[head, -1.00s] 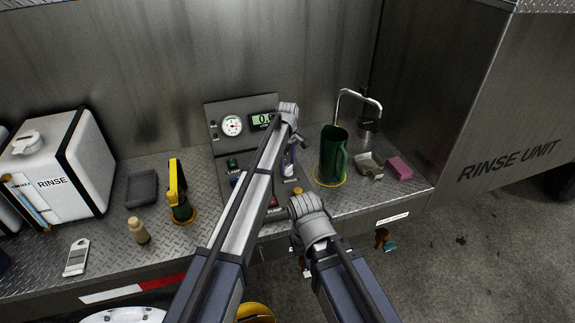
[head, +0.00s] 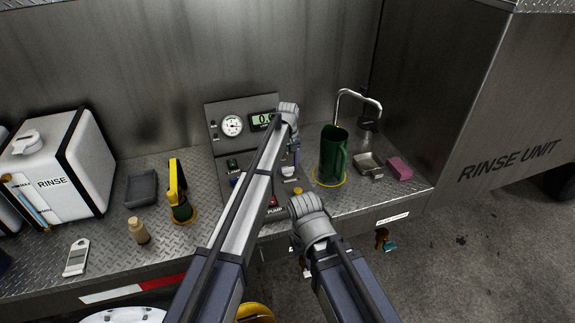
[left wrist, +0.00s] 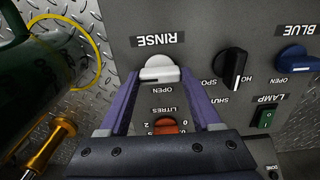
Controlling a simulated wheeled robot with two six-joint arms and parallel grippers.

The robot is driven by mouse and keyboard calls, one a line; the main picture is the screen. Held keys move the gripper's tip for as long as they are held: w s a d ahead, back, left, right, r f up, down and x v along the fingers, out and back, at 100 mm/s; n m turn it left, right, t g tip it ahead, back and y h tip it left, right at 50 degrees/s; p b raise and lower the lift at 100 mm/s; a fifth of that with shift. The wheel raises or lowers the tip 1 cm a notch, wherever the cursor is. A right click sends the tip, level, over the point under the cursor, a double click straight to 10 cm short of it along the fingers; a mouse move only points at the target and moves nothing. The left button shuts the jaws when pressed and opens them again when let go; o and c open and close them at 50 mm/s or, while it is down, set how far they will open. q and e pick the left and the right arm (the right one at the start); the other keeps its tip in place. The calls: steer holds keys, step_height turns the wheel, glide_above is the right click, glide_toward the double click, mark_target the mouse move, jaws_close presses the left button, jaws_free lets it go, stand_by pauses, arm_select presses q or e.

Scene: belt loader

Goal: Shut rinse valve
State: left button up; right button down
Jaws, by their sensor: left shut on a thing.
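The white rinse valve knob (left wrist: 158,70) sits on the grey panel in the left wrist view, between an upside-down RINSE label and an upside-down OPEN label. Its bar lies roughly crosswise in that view. My left gripper (left wrist: 160,78) has its purple fingers closed on the knob's two sides. In the head view my left gripper (head: 295,155) is at the panel's right part, partly hidden by its own arm. My right arm's wrist (head: 310,215) is in front of the bench edge; its fingers are mostly hidden.
A black knob (left wrist: 233,66), a blue knob (left wrist: 297,60) and a green lamp switch (left wrist: 265,117) are beside the white knob. A green jug (head: 333,155) stands right of the panel, near the tap (head: 358,98), a metal tray (head: 368,166) and a pink sponge (head: 400,168).

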mark_target(287, 167)
stand_by(0.4)
arm_select(q)
steer(key=o, duration=1.4)
steer(key=shift+r, duration=0.1)
step_height(287, 167, up, 8)
steer(key=p, duration=0.8)
steer(key=shift+f, duration=0.2)
